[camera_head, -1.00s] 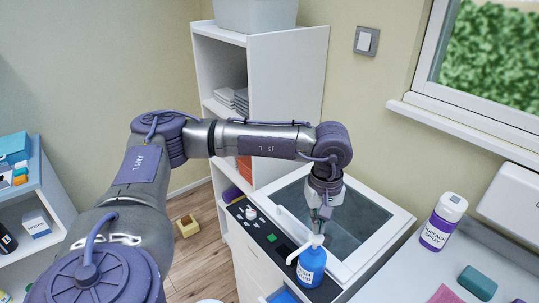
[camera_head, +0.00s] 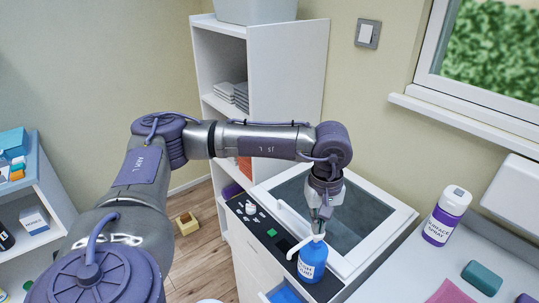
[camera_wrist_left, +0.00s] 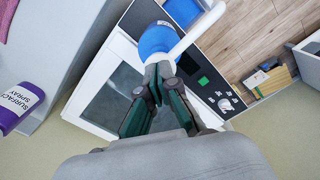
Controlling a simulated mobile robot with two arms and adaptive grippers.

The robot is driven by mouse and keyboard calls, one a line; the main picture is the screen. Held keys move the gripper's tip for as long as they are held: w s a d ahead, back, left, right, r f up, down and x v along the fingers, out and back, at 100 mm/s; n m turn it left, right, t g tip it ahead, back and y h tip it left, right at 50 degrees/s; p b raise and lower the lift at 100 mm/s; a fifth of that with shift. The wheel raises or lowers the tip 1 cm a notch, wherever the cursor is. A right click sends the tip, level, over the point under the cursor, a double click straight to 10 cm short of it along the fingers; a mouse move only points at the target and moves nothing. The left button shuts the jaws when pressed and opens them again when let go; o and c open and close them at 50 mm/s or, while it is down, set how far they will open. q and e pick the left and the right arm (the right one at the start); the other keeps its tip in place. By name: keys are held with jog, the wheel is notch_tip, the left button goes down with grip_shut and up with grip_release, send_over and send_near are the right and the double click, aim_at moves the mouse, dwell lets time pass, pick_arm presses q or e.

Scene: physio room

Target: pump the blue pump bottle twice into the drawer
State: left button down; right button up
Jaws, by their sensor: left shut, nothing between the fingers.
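The blue pump bottle (camera_head: 312,263), with a white pump head, stands upright on the dark strip along the cabinet top's front edge. Its white spout points left and toward the front. My left gripper (camera_head: 319,230) points down right above the pump head, shut and empty. In the left wrist view, its closed fingertips (camera_wrist_left: 158,74) meet or nearly meet the white pump top, with the blue bottle (camera_wrist_left: 158,40) beyond. I cannot tell whether they press on it. The drawer (camera_head: 266,297) is partly open below the spout, with something blue inside; the picture's lower edge cuts it off. My right gripper is out of view.
A purple and white surface spray bottle (camera_head: 446,214) and a teal block (camera_head: 482,278) stand on the counter at right. A dark recessed basin (camera_head: 350,215) lies behind the pump bottle. A tall white shelf (camera_head: 300,90) rises behind. A small wooden box (camera_head: 187,224) is on the floor.

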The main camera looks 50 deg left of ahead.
pick_arm(q)
jog(key=shift+f+b, duration=0.4)
jog(key=shift+f, duration=0.25)
jog(key=shift+r, duration=0.2)
jog(key=shift+r+p, duration=0.85)
jog(key=shift+r, duration=0.8)
jog(key=shift+r, duration=0.1)
notch_tip(320, 180, up, 6)
jog(key=p, duration=0.2)
jog(key=shift+p, duration=0.4)
